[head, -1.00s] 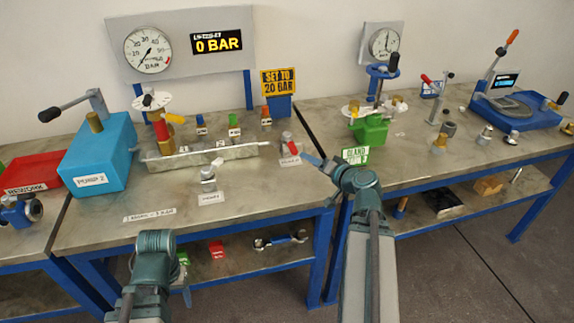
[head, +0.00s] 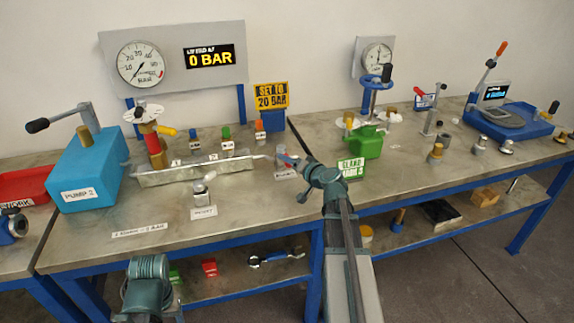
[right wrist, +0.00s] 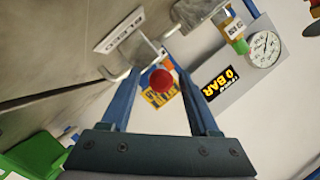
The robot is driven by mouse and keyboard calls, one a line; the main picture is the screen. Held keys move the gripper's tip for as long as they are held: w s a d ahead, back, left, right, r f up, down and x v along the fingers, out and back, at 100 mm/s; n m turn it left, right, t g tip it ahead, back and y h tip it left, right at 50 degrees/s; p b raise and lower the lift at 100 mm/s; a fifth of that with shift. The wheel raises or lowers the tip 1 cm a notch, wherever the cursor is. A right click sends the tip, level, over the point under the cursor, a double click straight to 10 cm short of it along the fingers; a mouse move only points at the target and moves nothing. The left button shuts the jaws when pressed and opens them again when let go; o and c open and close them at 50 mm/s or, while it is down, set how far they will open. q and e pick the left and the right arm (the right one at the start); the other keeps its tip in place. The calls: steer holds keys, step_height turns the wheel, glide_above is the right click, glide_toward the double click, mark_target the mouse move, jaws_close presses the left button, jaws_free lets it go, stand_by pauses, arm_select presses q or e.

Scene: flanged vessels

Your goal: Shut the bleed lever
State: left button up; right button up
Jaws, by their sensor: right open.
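The bleed lever ends in a red ball knob (right wrist: 161,81) in the right wrist view. Its bent metal rod comes from a grey valve block (right wrist: 136,46) beside a BLEED label (right wrist: 119,31). My right gripper (right wrist: 159,70) is open, with one blue finger on each side of the knob in the picture. I cannot tell whether either finger touches it. In the head view my right gripper (head: 284,158) is at the right end of the metal manifold and hides most of the bleed valve. My left arm shows at the bottom left, but its gripper is not visible.
The long manifold (head: 195,171) and a small fitting (head: 200,194) lie to the left. The blue pump (head: 88,172) stands further left. A green gland stand (head: 367,143) is to the right. The display (head: 209,56) reads 0 BAR. The front bench top is mostly clear.

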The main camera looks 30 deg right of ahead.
steer(key=shift+x, duration=0.8)
jaws_close()
stand_by(1.0)
